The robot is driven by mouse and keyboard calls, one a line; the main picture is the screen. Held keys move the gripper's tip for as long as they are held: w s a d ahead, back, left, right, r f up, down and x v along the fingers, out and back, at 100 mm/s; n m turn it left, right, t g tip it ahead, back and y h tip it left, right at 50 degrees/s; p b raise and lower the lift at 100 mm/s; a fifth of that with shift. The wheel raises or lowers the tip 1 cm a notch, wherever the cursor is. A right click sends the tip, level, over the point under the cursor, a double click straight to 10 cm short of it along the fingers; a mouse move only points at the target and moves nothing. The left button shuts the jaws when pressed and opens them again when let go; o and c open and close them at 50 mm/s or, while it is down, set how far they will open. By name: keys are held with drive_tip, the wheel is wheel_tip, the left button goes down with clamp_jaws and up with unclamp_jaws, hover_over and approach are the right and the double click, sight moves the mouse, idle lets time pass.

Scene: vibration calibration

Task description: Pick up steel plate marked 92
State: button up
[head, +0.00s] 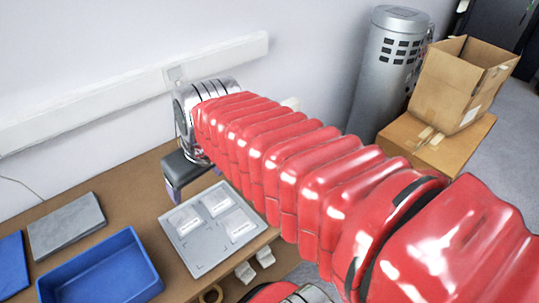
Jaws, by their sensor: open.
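Three small pale grey plates with labels, the first (185,221), the second (216,201) and the third (238,225), lie on a grey tray (196,262) on the brown table. The labels are too small to read, so I cannot tell which plate is marked 92. My red-sleeved arm crosses from the lower right to the upper left. Its silver end with my gripper (190,125) is open, beyond and left of the tray, near the wall. The fingertips and anything between them are hard to make out.
A dark grey block (186,172) sits just below the silver arm end. An empty blue bin (100,270), a grey slab (66,226) and a blue item (12,264) lie at the left. Cardboard boxes (448,85) and a grey cylinder (385,75) stand at the back right.

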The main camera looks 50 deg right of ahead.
drive_tip(key=shift+o, duration=0.8)
drive_tip(key=w+d, duration=0.2)
drive_tip(key=d, duration=0.5)
drive_tip(key=w+d+f, duration=0.1)
drive_tip(key=w+d, duration=0.1)
drive_tip(key=d, duration=0.6)
drive_tip(key=shift+w+f+m+g, duration=0.3)
drive_tip(key=shift+w+m, duration=0.1)
drive_tip(key=d+f, duration=0.2)
drive_tip(key=d, duration=0.5)
drive_tip(key=s+d+f, duration=0.1)
drive_tip(key=d, duration=0.7)
drive_tip(key=shift+s+d+f+m, duration=0.2)
drive_tip(key=shift+s+f+m, duration=0.1)
drive_tip(key=shift+f, duration=0.1)
drive_tip(key=shift+x, duration=4.35)
drive_tip(key=shift+x, duration=2.6)
drive_tip(key=shift+d, duration=0.1)
